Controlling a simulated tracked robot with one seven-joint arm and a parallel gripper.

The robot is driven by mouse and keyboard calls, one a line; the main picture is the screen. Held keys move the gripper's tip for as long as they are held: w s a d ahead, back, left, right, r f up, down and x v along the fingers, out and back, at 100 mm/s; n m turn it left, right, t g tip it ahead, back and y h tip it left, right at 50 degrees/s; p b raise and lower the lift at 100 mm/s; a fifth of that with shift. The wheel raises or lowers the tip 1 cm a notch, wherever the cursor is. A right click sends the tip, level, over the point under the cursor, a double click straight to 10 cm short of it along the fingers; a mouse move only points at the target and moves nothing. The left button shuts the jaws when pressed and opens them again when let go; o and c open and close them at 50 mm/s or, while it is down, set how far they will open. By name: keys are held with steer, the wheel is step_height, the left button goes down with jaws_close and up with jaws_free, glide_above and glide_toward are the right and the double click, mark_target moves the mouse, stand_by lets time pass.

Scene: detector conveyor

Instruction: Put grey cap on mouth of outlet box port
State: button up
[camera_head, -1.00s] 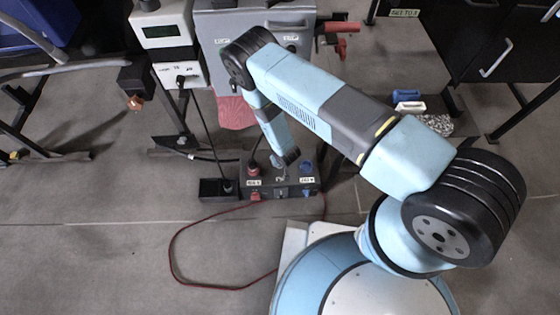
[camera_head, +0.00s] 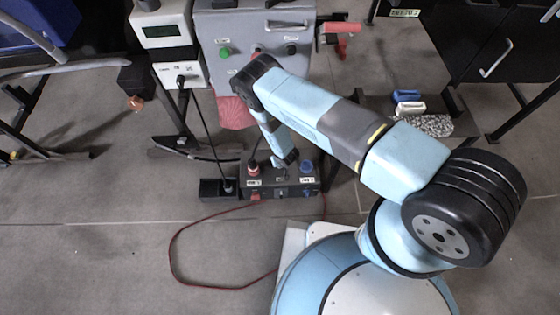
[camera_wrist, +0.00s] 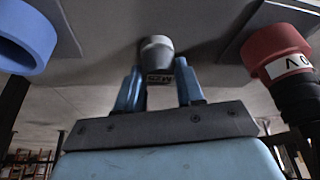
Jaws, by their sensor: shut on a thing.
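The black outlet box (camera_head: 268,189) stands on the floor in the head view. It bears a red connector (camera_head: 253,168) on the left and a blue port (camera_head: 307,167) on the right. My gripper (camera_head: 283,169) points down at the box between them, its fingertips hard to make out. In the wrist view, my gripper (camera_wrist: 158,78) has its two blue fingers closed around the grey cap (camera_wrist: 157,50), close to the box's face. The blue port (camera_wrist: 24,38) is left and the red connector (camera_wrist: 276,52) right. The port mouth behind the cap is hidden; I cannot tell whether they touch.
A grey control cabinet (camera_head: 240,22) stands behind the box, with a pink cloth (camera_head: 236,112) below it. A black cable drops to the box's left end. A red cable (camera_head: 173,258) loops on the floor.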

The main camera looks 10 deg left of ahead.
steer(key=o, duration=1.1)
steer(key=v, duration=1.2)
